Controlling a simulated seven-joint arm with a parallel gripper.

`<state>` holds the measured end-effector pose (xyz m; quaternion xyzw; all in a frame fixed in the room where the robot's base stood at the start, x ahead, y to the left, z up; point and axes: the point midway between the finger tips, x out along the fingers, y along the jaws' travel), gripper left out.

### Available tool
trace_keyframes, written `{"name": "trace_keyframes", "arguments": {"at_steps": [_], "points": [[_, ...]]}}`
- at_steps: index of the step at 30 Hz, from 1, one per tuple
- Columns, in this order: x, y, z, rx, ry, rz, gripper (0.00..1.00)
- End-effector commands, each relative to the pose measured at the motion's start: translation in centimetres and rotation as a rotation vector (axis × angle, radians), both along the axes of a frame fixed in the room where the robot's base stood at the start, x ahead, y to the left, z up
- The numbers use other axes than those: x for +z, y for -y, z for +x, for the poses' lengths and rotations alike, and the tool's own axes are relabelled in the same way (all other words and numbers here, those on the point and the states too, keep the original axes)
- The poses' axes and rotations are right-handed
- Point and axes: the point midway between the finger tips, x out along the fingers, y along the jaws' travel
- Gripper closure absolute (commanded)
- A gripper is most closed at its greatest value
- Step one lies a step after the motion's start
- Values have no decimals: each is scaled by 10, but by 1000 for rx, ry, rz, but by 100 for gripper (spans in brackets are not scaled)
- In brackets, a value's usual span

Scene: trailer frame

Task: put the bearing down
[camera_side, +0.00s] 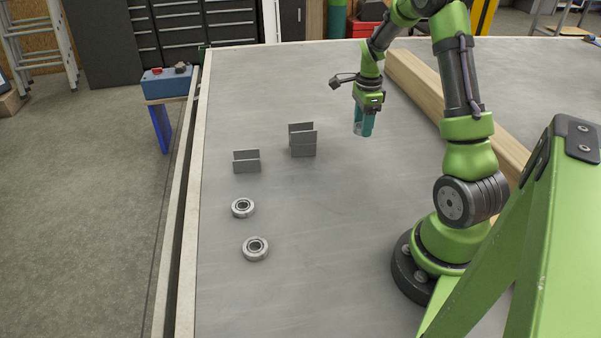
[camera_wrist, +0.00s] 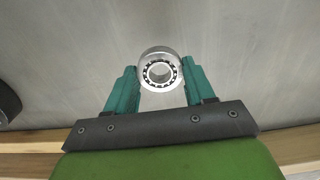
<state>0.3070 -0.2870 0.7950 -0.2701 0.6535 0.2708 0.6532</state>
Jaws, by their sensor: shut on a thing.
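My gripper (camera_side: 363,124) is above the grey table toward its far side, left of a wooden beam. In the wrist view my gripper (camera_wrist: 160,81) has its two teal fingers on either side of a silver ball bearing (camera_wrist: 160,57) and is shut on it. In the side view the held bearing (camera_side: 358,128) shows only as a small grey patch between the fingers. Two more bearings lie flat on the table, one nearer (camera_side: 255,248) and one farther (camera_side: 243,207). How far the held bearing is above the table is hard to tell.
Two grey U-shaped brackets (camera_side: 246,160) (camera_side: 303,140) stand on the table (camera_side: 310,220) left of my gripper. A long wooden beam (camera_side: 480,125) lies to the right. A green frame (camera_side: 530,230) stands at the front right. The table's middle is clear.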

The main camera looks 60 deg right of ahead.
Motion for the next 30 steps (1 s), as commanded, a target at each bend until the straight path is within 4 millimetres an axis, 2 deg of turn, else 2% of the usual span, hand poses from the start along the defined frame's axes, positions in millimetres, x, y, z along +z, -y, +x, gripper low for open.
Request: {"name": "trace_keyframes", "arguments": {"at_steps": [5,12,21,30], "points": [[-11,13,13,0,2,-2,82],[-16,50,53,0,1,-1,82],[-22,88,94,0,1,-1,82],[-23,108,116,0,1,-1,82]]}}
